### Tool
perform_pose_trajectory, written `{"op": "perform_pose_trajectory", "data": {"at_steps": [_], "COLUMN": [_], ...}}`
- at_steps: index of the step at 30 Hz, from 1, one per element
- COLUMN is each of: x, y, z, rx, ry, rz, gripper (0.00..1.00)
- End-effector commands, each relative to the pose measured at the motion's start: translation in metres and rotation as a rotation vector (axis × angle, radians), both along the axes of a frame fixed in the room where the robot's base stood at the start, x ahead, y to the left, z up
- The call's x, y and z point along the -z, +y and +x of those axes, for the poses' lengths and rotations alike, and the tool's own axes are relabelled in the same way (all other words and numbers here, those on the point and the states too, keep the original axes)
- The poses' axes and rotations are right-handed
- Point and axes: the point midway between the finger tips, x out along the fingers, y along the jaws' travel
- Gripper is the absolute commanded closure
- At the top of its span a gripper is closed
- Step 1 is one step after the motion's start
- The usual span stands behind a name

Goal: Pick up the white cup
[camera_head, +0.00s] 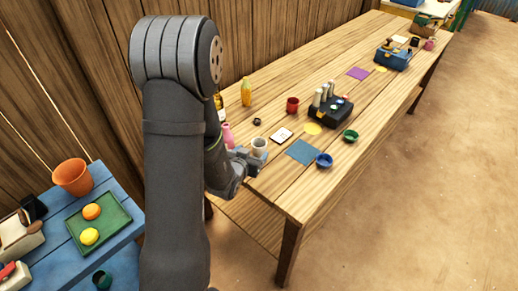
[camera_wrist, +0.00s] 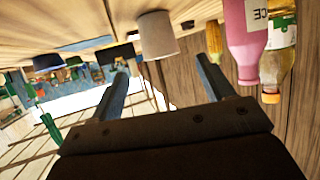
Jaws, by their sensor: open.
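The white cup (camera_head: 259,145) stands upright near the left end of the long wooden table. In the wrist view, which is upside down, the cup (camera_wrist: 157,35) hangs from the top of the picture. In the wrist view the two fingers of my gripper (camera_wrist: 162,70) are spread wide and empty. The cup lies just beyond the fingertips, roughly in line with the gap. I cannot tell if anything touches.
A blue side table (camera_head: 62,250) is at left.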

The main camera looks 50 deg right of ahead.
Motion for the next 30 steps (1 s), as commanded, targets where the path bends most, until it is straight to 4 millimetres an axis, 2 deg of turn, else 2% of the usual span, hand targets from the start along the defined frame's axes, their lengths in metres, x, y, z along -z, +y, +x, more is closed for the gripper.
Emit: {"op": "perform_pose_trajectory", "data": {"at_steps": [8, 16, 25, 26, 30], "x": [0.008, 0.021, 0.023, 0.023, 0.023], "y": [-0.020, -0.053, -0.058, -0.058, -0.057], "z": [0.008, 0.022, 0.024, 0.024, 0.024], "rx": [0.000, -0.001, -0.002, -0.002, -0.002], "ry": [0.000, 0.000, -0.001, -0.001, -0.001], "rz": [-0.001, 0.000, 0.000, 0.000, 0.000], "gripper": [0.26, 0.26, 0.26, 0.30, 0.58]}}
